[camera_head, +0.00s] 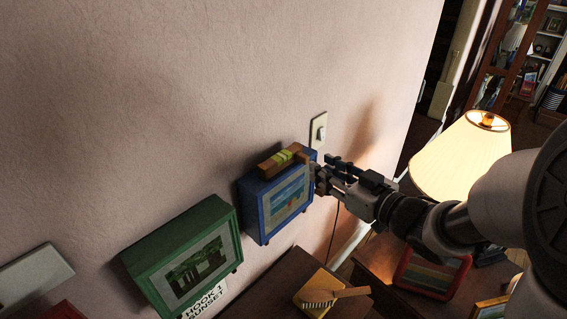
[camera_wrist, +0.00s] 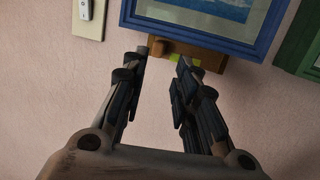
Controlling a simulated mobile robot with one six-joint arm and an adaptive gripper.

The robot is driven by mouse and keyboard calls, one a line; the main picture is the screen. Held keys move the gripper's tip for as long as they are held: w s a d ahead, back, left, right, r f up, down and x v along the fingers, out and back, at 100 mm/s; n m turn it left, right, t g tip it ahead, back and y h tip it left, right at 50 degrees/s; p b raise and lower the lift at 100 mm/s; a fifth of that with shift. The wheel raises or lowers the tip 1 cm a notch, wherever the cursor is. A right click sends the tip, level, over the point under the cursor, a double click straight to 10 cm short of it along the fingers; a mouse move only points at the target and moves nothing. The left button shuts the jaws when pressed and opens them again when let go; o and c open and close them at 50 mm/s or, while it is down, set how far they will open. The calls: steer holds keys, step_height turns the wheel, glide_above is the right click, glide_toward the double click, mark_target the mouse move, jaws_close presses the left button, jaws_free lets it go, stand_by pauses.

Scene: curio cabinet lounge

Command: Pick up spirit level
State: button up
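The spirit level (camera_head: 270,166), a brown wooden bar with yellow-green parts, lies along the top of the blue picture frame (camera_head: 264,217) against the wall. In the wrist view, where the scene appears upside down, the level (camera_wrist: 210,61) shows beside the blue frame's edge (camera_wrist: 190,39), partly hidden by one finger. In the wrist view my gripper (camera_wrist: 164,58) is open, and the level's end block shows between the fingertips. I cannot tell whether they touch it.
A green picture frame (camera_head: 147,273) hangs to the left. A light switch (camera_head: 319,130) is on the wall just behind my gripper. The wall above is clear.

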mark_target(306, 157)
steer(key=b+x, duration=0.1)
steer(key=x, duration=0.6)
steer(key=shift+w+r, duration=0.15)
steer(key=shift+d+r, duration=0.1)
steer(key=shift+c, duration=0.2)
jaws_close()
